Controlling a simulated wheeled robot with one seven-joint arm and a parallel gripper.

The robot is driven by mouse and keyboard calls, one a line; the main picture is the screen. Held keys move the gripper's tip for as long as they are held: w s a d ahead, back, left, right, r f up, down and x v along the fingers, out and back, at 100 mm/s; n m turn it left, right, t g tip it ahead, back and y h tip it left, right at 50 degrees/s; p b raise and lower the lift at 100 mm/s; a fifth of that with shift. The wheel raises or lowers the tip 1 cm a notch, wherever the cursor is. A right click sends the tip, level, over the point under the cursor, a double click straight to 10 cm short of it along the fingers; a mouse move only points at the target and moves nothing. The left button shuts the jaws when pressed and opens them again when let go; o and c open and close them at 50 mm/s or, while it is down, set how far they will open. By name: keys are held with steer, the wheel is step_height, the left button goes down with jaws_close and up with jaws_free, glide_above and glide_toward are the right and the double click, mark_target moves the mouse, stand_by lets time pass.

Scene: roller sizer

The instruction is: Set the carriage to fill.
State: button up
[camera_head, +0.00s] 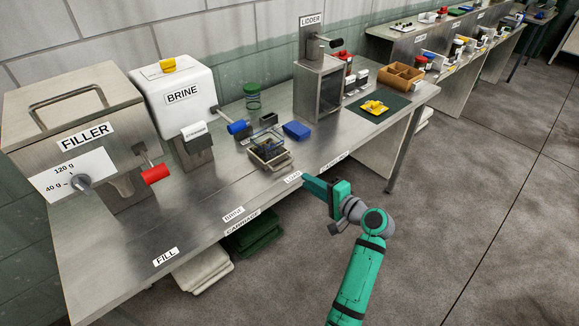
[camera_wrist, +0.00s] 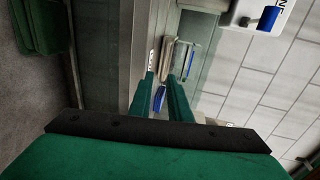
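The carriage (camera_head: 268,158) is a small metal tray-like frame with a front handle. It sits on the steel bench near the front edge, beside the LOAD label (camera_head: 292,177). Dark contents show in it, but I cannot tell what they are. The FILL label (camera_head: 166,257) is at the near left end of the bench, in front of the filler (camera_head: 80,135). My gripper (camera_head: 312,186) is right of the carriage, off the bench's front edge and apart from it. In the wrist view my gripper (camera_wrist: 161,78) has its fingers apart, with the carriage handle (camera_wrist: 167,55) beyond them.
A BRINE box (camera_head: 182,95) and a red-handled lever (camera_head: 153,174) stand at the left. A blue block (camera_head: 297,130) lies behind the carriage. The lidder (camera_head: 318,88) stands at the back right.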

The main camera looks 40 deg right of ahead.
mark_target(290, 174)
steer(key=x, duration=0.6)
steer(key=r+x, duration=0.1)
steer(key=x, duration=0.2)
steer(key=shift+w+d, duration=0.1)
steer(key=shift+w, duration=0.1)
steer(key=shift+w+f, duration=0.15)
steer(key=shift+w, duration=0.5)
steer(key=shift+c, duration=0.3)
